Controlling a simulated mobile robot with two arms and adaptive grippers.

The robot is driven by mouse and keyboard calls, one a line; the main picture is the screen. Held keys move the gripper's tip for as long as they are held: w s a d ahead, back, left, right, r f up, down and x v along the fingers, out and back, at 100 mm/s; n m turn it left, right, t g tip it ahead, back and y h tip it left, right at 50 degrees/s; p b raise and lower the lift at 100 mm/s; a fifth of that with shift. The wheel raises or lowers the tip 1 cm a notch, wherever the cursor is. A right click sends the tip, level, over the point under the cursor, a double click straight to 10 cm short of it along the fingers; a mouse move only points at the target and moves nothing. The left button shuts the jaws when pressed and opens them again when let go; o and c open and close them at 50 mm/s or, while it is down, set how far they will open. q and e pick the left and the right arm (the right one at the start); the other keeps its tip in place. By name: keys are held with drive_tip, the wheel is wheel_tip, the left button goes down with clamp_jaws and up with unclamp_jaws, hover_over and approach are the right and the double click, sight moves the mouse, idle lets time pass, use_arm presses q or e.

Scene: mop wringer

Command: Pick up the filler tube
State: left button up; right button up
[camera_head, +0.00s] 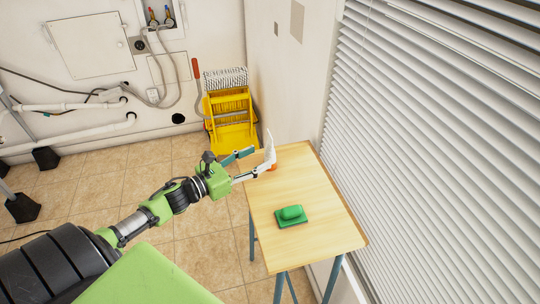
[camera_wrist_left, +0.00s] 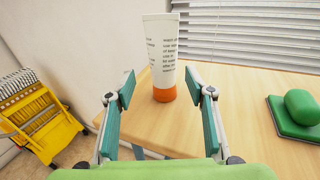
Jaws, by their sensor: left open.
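The filler tube (camera_wrist_left: 161,55) is white with printed text and an orange cap, and it stands upright on its cap on the wooden table. In the head view the tube (camera_head: 269,149) is at the table's far left corner. My left gripper (camera_head: 256,162) is open at the tube. In the left wrist view its two fingers (camera_wrist_left: 160,100) are spread, one on each side of the tube's lower part, with gaps visible. I cannot tell how deep the tube sits between the fingertips. My right gripper does not show in either view.
A green block on a green base (camera_head: 291,215) lies on the table (camera_head: 325,232), right of the tube. A yellow mop wringer (camera_head: 230,115) stands on the floor by the wall. Window blinds (camera_head: 430,120) border the table's right side. The table's near part is bare.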

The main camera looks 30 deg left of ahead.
sight(266, 156)
use_arm(q)
drive_tip(key=shift+d+f+p+x, duration=0.15)
drive_tip(key=shift+p+x, duration=0.1)
drive_tip(key=shift+x, duration=1.15)
drive_tip(key=shift+d+f+p+x, duration=0.1)
drive_tip(key=shift+p+x, duration=0.15)
drive_tip(key=shift+x, duration=1.2)
drive_tip(key=shift+s, duration=0.15)
drive_tip(key=c, duration=1.4)
